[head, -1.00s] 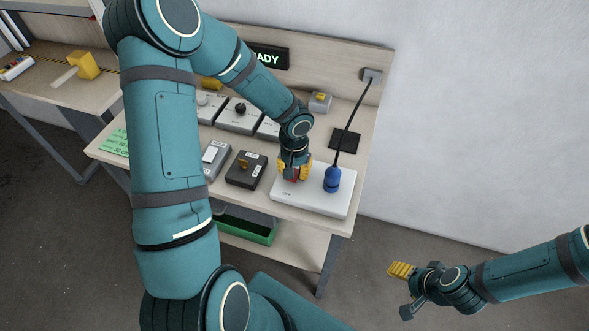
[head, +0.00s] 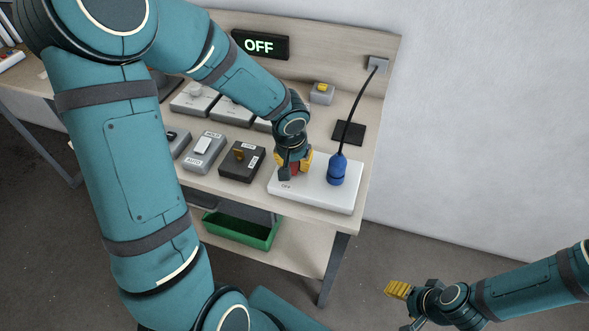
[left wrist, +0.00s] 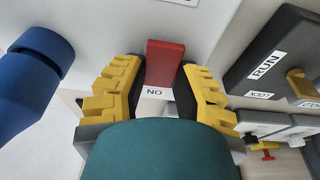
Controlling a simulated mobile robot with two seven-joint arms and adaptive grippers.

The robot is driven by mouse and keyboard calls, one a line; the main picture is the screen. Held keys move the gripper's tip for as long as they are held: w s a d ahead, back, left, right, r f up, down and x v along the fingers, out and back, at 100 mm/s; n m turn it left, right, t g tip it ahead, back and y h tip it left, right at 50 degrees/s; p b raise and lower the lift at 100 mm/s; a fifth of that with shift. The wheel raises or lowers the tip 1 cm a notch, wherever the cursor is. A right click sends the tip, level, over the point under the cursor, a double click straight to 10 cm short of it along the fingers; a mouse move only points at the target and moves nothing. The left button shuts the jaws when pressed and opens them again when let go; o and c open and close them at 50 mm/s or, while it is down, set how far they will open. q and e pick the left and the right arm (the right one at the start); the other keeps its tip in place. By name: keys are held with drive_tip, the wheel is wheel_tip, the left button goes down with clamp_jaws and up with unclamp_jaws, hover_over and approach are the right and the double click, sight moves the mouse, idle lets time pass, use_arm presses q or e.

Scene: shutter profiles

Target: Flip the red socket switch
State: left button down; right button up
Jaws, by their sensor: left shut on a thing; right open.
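The red socket switch (head: 294,169) is on the white socket box (head: 320,200) at the front right of the bench. In the left wrist view the red switch (left wrist: 165,62) stands between the yellow finger pads, above a label reading "NO" in that view. My left gripper (head: 292,173) points down and is shut on the switch; it also shows in the left wrist view (left wrist: 160,88). A blue plug (head: 337,170) sits in the box right of the switch. My right gripper (head: 403,307) is open and empty, low at the right, away from the bench.
A wall display (head: 260,45) reads "OFF". A dark box with an orange knob (head: 242,162) and a grey rocker box (head: 204,150) stand left of the socket box. A black cable (head: 355,110) runs from the plug to the wall outlet. A green bin (head: 240,232) sits below.

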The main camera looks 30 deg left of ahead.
use_arm(q)
drive_tip(key=t+b, duration=0.1)
drive_tip(key=b, duration=0.2)
drive_tip(key=shift+f, duration=0.2)
drive_tip(key=shift+s+r+b, duration=0.1)
drive_tip(key=shift+r+b, duration=0.05)
drive_tip(key=shift+b, duration=0.4)
drive_tip(key=c, duration=0.7)
unclamp_jaws()
drive_tip(key=shift+o, duration=0.2)
drive_tip(key=shift+r, duration=0.15)
drive_tip(key=v, duration=1.1)
drive_tip(key=shift+s+d+r, duration=0.2)
drive_tip(key=shift+s+r, duration=0.1)
drive_tip(key=shift+s, duration=0.05)
